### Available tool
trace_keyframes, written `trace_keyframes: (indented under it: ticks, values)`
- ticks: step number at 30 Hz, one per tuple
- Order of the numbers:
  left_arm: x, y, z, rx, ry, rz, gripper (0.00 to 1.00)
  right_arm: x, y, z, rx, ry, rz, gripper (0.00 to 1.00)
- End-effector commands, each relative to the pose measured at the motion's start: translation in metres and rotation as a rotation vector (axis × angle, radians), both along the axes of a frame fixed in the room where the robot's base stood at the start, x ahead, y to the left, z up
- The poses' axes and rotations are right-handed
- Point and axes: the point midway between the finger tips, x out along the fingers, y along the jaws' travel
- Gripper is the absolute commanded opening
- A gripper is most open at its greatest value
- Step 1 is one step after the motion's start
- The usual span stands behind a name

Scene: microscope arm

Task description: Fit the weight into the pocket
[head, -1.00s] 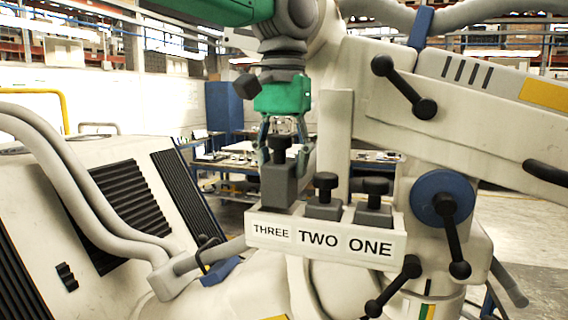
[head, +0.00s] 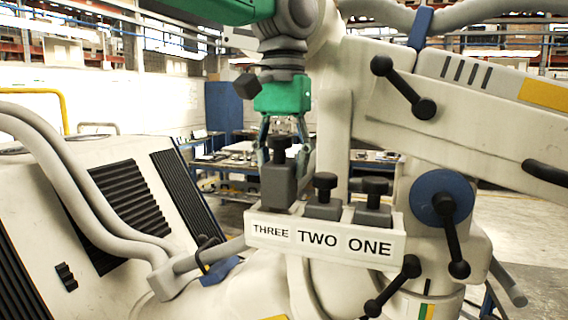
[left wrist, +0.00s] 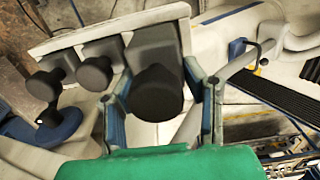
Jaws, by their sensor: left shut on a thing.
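The dark grey weight (head: 278,184) with a black knob stands upright at the THREE pocket, at the left end of the white holder (head: 325,242). It rises higher than the other two weights, and its lower end is hidden behind the holder's front wall. My left gripper (head: 284,150) comes from above and is shut on this weight around its upper part. In the left wrist view the weight (left wrist: 157,92) sits between the two fingers of my gripper (left wrist: 160,105). Two more weights, TWO (head: 323,203) and ONE (head: 374,206), sit lower in their pockets. My right gripper is out of view.
A white arm with black knob levers (head: 405,88) and a blue disc (head: 441,196) stands right of the holder. A vented white housing (head: 100,215) with thick hoses is on the left. Open air lies left of the weight.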

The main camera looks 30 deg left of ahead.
Motion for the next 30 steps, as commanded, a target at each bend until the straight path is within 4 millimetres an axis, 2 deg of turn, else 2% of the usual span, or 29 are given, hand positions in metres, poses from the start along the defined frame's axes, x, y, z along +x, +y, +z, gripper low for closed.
trace_keyframes:
  ticks: [10,22,30]
  values:
    - [0.0004,0.0002,0.0014,0.000,-0.004,0.000,0.00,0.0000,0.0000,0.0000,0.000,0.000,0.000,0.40]
    - [0.0005,0.0001,-0.0059,0.000,-0.003,0.000,0.00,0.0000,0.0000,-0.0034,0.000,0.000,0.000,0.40]
    - [0.0008,0.0002,-0.0011,0.000,-0.003,0.000,0.00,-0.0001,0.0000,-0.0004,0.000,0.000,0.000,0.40]
